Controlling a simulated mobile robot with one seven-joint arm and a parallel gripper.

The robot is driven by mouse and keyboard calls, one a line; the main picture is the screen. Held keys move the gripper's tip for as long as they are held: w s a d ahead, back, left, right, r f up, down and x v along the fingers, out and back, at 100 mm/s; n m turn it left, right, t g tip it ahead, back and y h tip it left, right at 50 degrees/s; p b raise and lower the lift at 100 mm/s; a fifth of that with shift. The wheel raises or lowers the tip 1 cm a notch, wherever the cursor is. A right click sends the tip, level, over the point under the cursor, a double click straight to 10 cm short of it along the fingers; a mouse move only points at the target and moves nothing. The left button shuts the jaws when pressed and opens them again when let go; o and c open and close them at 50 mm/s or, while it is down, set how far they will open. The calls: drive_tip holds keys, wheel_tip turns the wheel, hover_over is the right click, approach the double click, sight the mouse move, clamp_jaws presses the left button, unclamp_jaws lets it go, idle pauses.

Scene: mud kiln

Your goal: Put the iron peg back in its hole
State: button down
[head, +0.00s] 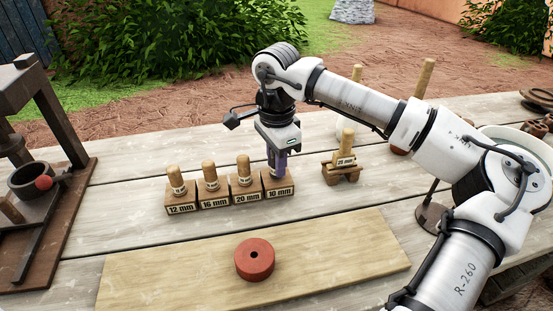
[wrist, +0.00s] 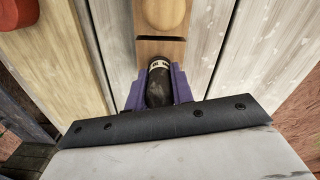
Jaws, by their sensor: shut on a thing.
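My gripper (head: 278,168) points down over the block labelled 10 mm (head: 279,191), at the right end of the row. In the wrist view its purple fingers are shut on a dark iron peg (wrist: 159,84) with a pale label band. The peg's lower end is hidden, so I cannot tell whether it sits in the hole or just above it. In the head view the fingers hide most of the peg. The 10 mm block also shows in the wrist view (wrist: 150,49), just beyond the peg.
Blocks labelled 12 mm (head: 181,209), 16 mm (head: 214,202) and 20 mm (head: 247,196) hold wooden-topped pegs to the left. A 25 mm peg (head: 346,146) stands on a small stand at right. A red holed disc (head: 254,260) lies on the front board (head: 150,277).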

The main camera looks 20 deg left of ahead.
drive_tip(key=shift+f+b, duration=0.35)
drive_tip(key=shift+f, duration=0.05)
idle(0.4)
drive_tip(key=c, duration=1.1)
unclamp_jaws()
wheel_tip(320, 180, up, 14)
drive_tip(key=shift+f, duration=0.1)
